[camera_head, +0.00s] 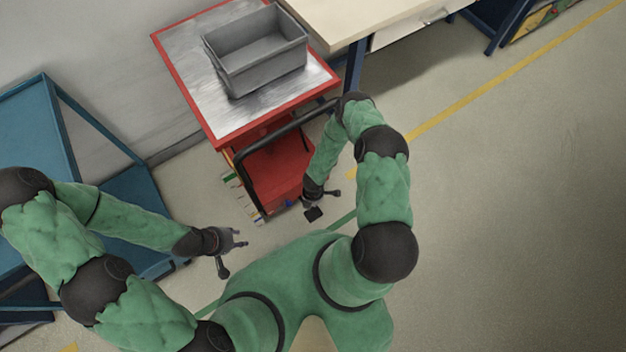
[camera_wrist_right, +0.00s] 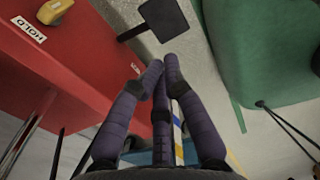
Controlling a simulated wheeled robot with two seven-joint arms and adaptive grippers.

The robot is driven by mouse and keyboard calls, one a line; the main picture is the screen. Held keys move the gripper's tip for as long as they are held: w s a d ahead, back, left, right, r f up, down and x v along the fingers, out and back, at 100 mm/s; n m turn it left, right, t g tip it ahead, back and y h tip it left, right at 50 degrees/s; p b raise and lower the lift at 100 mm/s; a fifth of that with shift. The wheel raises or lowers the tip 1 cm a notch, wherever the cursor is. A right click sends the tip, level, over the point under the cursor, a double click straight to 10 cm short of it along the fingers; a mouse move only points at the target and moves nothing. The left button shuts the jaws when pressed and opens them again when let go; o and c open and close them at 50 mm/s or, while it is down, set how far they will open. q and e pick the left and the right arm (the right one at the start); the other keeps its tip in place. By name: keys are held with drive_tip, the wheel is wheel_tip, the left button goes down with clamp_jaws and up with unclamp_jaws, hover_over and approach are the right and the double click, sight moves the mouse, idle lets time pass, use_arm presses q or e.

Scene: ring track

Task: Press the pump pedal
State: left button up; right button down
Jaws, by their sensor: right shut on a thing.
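The pump pedal (camera_wrist_right: 165,16) is a flat black plate on a thin arm at the side of the red lift cart (camera_wrist_right: 75,75). In the head view the black pedal plate (camera_head: 313,214) shows just below my right gripper (camera_head: 322,197). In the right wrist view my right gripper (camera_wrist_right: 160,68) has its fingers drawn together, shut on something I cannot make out. Its fingertips are close to the pedal in the picture, with a visible gap. My left gripper (camera_head: 234,254) is open and empty, left of the cart, with its fingers spread.
The lift cart's silver top (camera_head: 255,108) carries a grey bin (camera_head: 262,75). A yellow control (camera_wrist_right: 54,10) sits by a HOLD label on the cart. A blue rack (camera_head: 110,180) stands at left, a table (camera_head: 345,18) behind. The floor at right is clear.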

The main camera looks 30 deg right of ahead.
sight(313, 212)
use_arm(q)
wheel_tip(313, 212, down, 6)
drive_tip(key=b, duration=0.5)
drive_tip(key=shift+b, duration=0.3)
use_arm(e)
wheel_tip(313, 212, down, 12)
drive_tip(key=shift+r, duration=0.1)
